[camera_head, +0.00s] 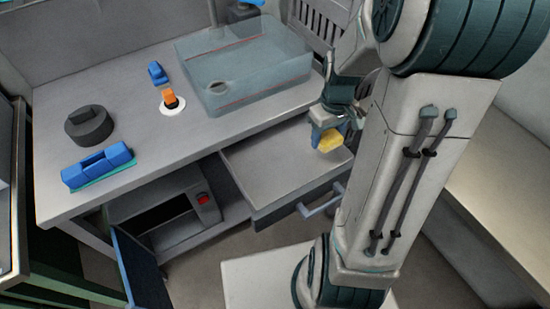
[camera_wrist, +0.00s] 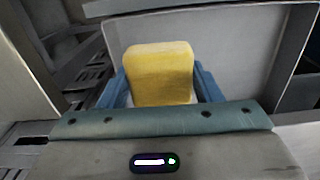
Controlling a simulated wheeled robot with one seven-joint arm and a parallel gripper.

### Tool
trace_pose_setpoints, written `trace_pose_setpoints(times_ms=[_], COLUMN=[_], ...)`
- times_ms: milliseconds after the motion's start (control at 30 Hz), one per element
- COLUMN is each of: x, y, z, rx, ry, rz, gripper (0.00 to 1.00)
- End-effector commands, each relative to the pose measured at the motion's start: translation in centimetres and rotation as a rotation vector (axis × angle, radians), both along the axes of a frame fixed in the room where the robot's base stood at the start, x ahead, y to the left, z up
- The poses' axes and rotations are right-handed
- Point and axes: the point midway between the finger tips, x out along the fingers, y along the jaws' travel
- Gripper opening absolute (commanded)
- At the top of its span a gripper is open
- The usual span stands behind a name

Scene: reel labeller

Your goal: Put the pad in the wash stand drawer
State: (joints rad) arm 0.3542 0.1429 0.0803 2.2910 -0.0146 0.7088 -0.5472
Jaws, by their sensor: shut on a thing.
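The pad is a yellow block (camera_head: 330,141), held at the end of my arm in the head view. It also shows in the wrist view (camera_wrist: 160,73), between the blue fingers. My gripper (camera_head: 322,137) is shut on the pad. The wash stand drawer (camera_head: 275,165) is pulled out below the worktop, with a grey interior and a bar handle (camera_head: 318,201). The pad appears over the right part of the drawer in the head view; its exact height above the drawer floor I cannot tell. My arm hides the drawer's right end.
A translucent basin (camera_head: 245,65) stands on the worktop (camera_head: 140,75). A dark round object (camera_head: 88,125), a blue holder (camera_head: 98,166), a small blue item (camera_head: 157,72) and an orange piece on a white disc (camera_head: 170,98) lie on it. An open compartment with a blue door (camera_head: 138,262) is below.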

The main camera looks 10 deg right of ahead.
Motion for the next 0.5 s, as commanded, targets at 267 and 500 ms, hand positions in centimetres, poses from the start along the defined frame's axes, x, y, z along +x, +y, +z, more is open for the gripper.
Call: trace_pose_setpoints(times_ms=[267, 500], x=[-0.9, 1.4], y=[0.2, 4.8], z=[-1.3, -4.3], rx=[-0.002, 0.0], ry=[0.002, 0.005], rz=[0.034, 0.04], gripper=[0.33, 0.33])
